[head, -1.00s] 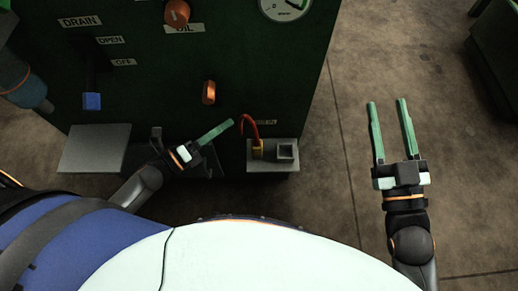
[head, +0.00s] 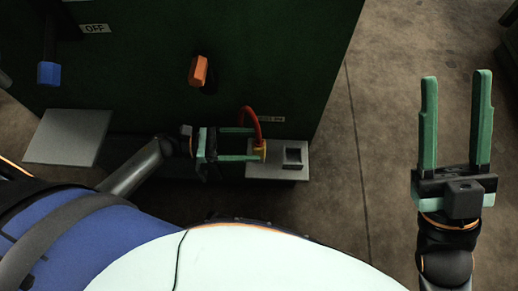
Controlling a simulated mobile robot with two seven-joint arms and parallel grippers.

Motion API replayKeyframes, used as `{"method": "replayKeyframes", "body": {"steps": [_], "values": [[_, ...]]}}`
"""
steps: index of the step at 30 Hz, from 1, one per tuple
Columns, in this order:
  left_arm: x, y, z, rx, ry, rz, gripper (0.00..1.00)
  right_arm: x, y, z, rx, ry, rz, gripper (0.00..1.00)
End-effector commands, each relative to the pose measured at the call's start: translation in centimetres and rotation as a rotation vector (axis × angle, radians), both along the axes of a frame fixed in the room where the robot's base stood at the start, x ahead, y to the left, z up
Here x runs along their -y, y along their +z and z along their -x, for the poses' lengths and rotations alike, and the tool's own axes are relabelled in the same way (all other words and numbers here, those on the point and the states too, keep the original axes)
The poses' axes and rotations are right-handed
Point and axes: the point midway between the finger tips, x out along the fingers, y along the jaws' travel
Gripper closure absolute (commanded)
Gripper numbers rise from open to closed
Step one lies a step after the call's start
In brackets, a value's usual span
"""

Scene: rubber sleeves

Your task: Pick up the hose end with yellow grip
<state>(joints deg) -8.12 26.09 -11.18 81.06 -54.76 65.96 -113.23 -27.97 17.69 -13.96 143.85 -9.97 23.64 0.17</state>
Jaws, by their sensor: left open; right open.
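The red hose (head: 252,119) arches out of the dark green panel and comes down to its end with the yellow grip (head: 260,150), at the left part of a small grey shelf (head: 278,173). My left gripper (head: 256,144) is open and points right. Its two green fingers lie on the far and near sides in the picture, with their tips at or just beside the yellow grip. I cannot tell whether they touch it. My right gripper (head: 456,76) is open and empty over the floor at the right, fingers pointing away from me.
A square grey socket (head: 294,156) sits on the shelf right of the yellow grip. The green panel (head: 150,75) carries an orange knob (head: 199,70) and a blue-tipped lever (head: 48,72). A grey plate (head: 68,137) juts out at left. The floor (head: 385,120) at right is clear.

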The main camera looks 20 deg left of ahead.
Motion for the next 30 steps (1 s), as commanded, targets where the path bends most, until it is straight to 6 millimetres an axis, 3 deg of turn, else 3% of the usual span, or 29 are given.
{"method": "replayKeyframes", "body": {"steps": [7, 15, 22, 30], "values": [[1.6, 0.0, -0.4, -0.001, 0.000, 0.001, 0.22, 0.0, -0.2, 0.0, -0.003, 0.001, -0.001, 0.50], [5.3, 0.0, -1.6, 0.001, 0.000, 0.002, 0.22, 0.0, -0.6, -0.1, -0.007, 0.004, -0.004, 0.50], [5.6, 0.0, -1.7, -0.001, 0.000, 0.000, 0.22, -0.1, -0.6, -0.1, -0.009, 0.005, -0.003, 0.50], [5.5, -0.1, -1.7, -0.002, 0.000, 0.001, 0.52, -0.1, -0.6, -0.1, -0.008, 0.006, -0.002, 0.50]]}}
